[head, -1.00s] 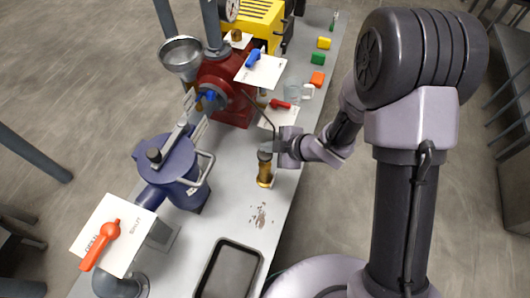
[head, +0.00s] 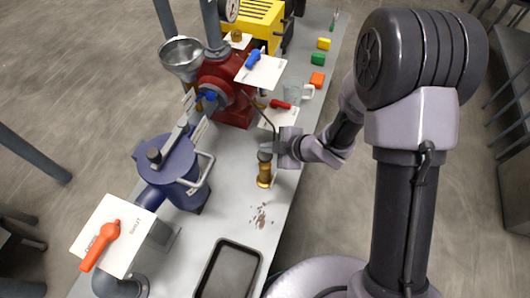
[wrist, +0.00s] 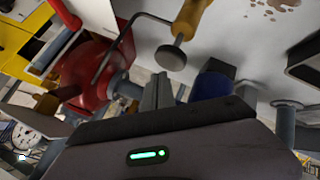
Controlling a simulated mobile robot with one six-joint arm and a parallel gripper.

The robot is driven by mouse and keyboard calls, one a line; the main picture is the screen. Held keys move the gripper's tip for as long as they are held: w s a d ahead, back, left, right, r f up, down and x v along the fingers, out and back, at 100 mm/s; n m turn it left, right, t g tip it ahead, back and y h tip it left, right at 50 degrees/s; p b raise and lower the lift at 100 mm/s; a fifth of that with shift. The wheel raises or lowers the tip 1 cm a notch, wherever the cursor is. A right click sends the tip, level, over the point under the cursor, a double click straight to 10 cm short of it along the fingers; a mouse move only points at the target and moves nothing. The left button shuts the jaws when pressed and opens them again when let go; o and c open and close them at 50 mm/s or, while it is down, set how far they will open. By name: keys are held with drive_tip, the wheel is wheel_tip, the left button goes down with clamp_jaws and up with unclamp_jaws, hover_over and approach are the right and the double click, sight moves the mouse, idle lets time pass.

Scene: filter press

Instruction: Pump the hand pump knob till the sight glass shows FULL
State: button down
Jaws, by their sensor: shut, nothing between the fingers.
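The hand pump is a brass cylinder (head: 264,176) standing on the grey bench, with a dark round knob (head: 264,155) on top. In the wrist view the knob (wrist: 170,58) shows as a grey disc on a stem below the brass body (wrist: 192,18). My gripper (head: 268,148) is at the knob's height, at its upper right in the head view. In the wrist view my shut, empty fingers (wrist: 158,88) end close to the knob, with a small gap in the picture; whether they touch is unclear. I cannot make out the sight glass or its reading.
A red pump housing (head: 222,80) with a thin curved pipe stands behind. A blue vessel (head: 172,165) with a handle is at left, and a black tray (head: 230,272) is in front. A glass jug (head: 293,92) and coloured blocks line the right edge.

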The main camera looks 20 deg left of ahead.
sight(268, 156)
drive_tip(key=shift+f, duration=0.15)
idle(0.4)
drive_tip(key=shift+f+b, duration=0.25)
drive_tip(key=shift+b, duration=0.15)
drive_tip(key=shift+f+b, duration=1.75)
drive_tip(key=shift+f, duration=0.2)
idle(1.3)
drive_tip(key=shift+r, duration=0.1)
drive_tip(key=shift+r+p, duration=2)
drive_tip(key=shift+r, duration=0.25)
drive_tip(key=shift+r+p, duration=2.15)
drive_tip(key=shift+r, duration=0.35)
